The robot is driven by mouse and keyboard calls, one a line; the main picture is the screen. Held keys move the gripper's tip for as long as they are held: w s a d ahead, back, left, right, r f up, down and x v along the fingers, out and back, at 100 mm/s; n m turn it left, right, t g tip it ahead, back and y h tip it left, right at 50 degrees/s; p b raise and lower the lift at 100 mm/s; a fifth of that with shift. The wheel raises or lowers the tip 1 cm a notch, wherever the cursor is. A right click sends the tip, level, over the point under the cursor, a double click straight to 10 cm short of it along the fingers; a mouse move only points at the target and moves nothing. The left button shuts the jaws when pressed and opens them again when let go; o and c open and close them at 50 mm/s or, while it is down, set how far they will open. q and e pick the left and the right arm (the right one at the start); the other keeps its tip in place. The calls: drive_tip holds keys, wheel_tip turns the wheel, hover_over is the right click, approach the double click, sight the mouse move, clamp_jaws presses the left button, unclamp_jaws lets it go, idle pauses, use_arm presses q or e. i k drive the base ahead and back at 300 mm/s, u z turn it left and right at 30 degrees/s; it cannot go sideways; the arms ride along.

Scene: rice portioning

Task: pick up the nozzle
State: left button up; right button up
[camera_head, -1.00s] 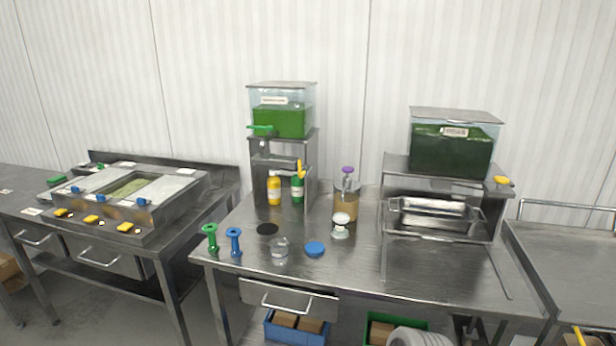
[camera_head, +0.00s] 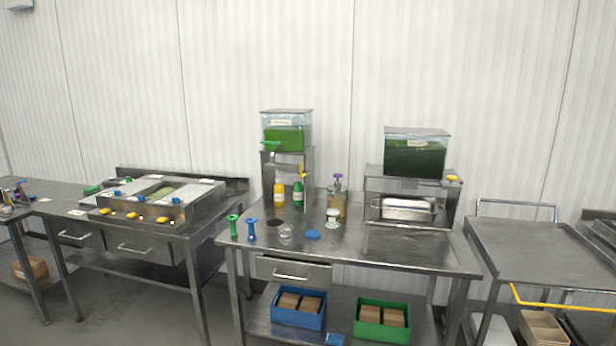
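Two spool-shaped pieces stand upright near the front left corner of the middle steel table (camera_head: 385,253): a green one (camera_head: 233,227) and a blue one (camera_head: 251,229). They look like nozzles, but I cannot tell which one the task means. A small clear jar (camera_head: 286,236) and a flat blue lid (camera_head: 313,235) are to their right. A flat black disc (camera_head: 275,223) lies behind the jar. Neither of my grippers is in view.
A dispenser with a green-filled tank (camera_head: 288,137) and another with a dark green tank (camera_head: 415,157) stand on the table. Blue (camera_head: 298,318) and green (camera_head: 381,332) crates are on the shelf below. A cart (camera_head: 535,242) is at right.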

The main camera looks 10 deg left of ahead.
sight(250, 221)
drive_tip(key=u, duration=0.8)
drive_tip(key=i, duration=0.75)
drive_tip(key=u, duration=0.85)
drive_tip(key=i, duration=1.15)
drive_tip(key=z, duration=0.95)
drive_tip(key=i, duration=0.6)
drive_tip(key=z, duration=1.1)
drive_tip(key=k, duration=0.35)
drive_tip(key=z, duration=0.05)
